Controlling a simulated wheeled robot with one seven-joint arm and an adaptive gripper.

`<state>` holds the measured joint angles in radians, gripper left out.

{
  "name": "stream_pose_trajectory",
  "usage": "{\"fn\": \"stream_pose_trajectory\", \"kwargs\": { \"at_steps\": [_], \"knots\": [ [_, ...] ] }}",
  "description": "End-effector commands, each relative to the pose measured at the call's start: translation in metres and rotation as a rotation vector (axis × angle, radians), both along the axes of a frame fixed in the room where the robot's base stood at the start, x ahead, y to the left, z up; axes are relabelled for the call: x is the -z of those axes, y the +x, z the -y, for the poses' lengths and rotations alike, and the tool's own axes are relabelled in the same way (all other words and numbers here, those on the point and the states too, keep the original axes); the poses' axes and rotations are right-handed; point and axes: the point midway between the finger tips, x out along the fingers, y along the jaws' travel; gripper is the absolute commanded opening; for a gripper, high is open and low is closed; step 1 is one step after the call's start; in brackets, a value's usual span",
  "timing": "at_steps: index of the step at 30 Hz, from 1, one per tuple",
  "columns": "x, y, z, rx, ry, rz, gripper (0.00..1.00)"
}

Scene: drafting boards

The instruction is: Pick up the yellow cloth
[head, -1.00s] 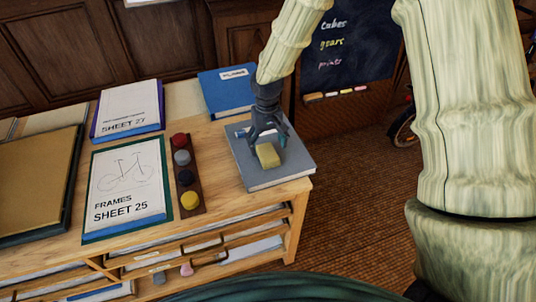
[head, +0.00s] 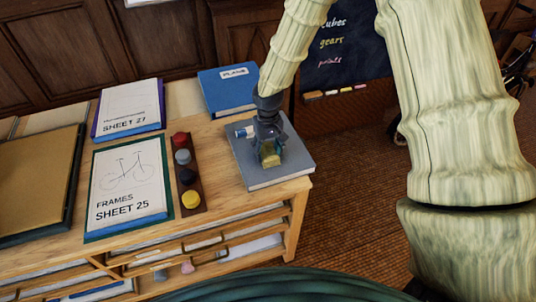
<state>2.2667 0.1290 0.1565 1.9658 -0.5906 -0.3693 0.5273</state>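The yellow cloth (head: 269,158) looks like a small folded yellow block. It is on the grey book or box (head: 290,172) at the right end of the wooden cabinet top. My gripper (head: 269,150) is right over the cloth, with its fingers down around it and covering part of it. The fingers are small and dark here, so I cannot tell whether they are closed on the cloth or only beside it.
A small blue-and-white item (head: 243,132) lies left of my gripper on the grey book. A dark rack with round knobs (head: 183,170), the Sheet 25 board (head: 128,185) and a blue binder (head: 228,92) are nearby. The cabinet's edge is just right of the grey book.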

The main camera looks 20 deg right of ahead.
Motion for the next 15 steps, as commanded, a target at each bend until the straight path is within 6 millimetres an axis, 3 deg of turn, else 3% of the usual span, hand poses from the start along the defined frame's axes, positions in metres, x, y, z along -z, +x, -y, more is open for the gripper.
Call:
{"fn": "stream_pose_trajectory", "kwargs": {
  "at_steps": [15],
  "knots": [
    [-0.012, 0.001, 0.000, 0.001, 0.000, 0.001, 0.29]
  ]
}}
